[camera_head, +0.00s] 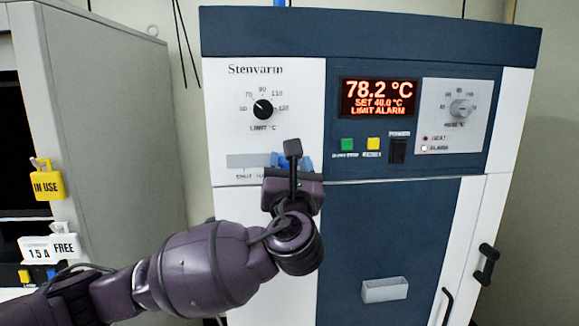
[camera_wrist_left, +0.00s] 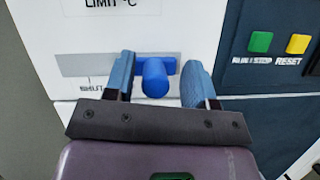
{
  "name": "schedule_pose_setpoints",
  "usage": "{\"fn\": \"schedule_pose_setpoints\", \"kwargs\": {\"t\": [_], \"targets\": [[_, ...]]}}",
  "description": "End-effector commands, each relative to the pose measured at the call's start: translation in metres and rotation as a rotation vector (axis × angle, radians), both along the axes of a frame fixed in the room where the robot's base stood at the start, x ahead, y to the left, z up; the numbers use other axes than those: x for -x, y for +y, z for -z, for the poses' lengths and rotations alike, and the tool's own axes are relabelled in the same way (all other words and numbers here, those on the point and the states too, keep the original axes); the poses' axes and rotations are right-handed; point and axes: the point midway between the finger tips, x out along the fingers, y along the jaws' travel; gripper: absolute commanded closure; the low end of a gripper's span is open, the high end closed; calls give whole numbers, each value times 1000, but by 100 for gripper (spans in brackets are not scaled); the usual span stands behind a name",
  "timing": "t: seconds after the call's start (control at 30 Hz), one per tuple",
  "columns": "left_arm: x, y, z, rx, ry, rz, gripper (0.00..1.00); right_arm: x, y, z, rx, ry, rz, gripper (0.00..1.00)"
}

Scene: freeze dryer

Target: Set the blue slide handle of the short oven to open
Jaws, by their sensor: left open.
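The blue slide handle (camera_wrist_left: 155,79) shows in the left wrist view as a short blue knob on a grey slide strip (camera_wrist_left: 78,64) on the white front panel of the oven (camera_head: 225,130). A label reading "SHUT" sits below the strip's left part, left of the handle. My left gripper (camera_wrist_left: 160,64) is open, with one blue-padded finger on each side of the handle; I cannot tell whether either finger touches it. In the head view my left gripper (camera_head: 291,163) covers the handle and the strip's right part. My right gripper is out of view.
Above the strip is a black limit dial (camera_head: 263,109). To the right are a green button (camera_head: 347,144), a yellow button (camera_head: 373,144) and a red display (camera_head: 378,98) reading 78.2 °C with LIMIT ALARM. A grey cabinet (camera_head: 115,130) with a yellow "IN USE" tag (camera_head: 47,184) stands left.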

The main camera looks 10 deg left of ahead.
Motion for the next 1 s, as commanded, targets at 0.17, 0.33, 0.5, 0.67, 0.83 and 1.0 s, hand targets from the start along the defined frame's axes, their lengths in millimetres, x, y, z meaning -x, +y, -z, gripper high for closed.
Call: {"fn": "schedule_pose_setpoints", "kwargs": {"t": [0.17, 0.33, 0.5, 0.67, 0.83, 1.0], "targets": [[5, -1, 3, 0, 0, 1, 49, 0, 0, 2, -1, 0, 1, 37], [27, -6, 14, 2, 2, 4, 49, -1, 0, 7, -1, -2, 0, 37], [56, -13, 26, 2, 1, 4, 49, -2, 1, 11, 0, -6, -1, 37], [79, -18, 35, 2, 1, 4, 49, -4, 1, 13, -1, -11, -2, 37], [94, -21, 40, 1, 0, 3, 49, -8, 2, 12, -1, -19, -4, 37], [98, -21, 41, 1, 0, 0, 49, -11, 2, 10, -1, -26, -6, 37]]}}
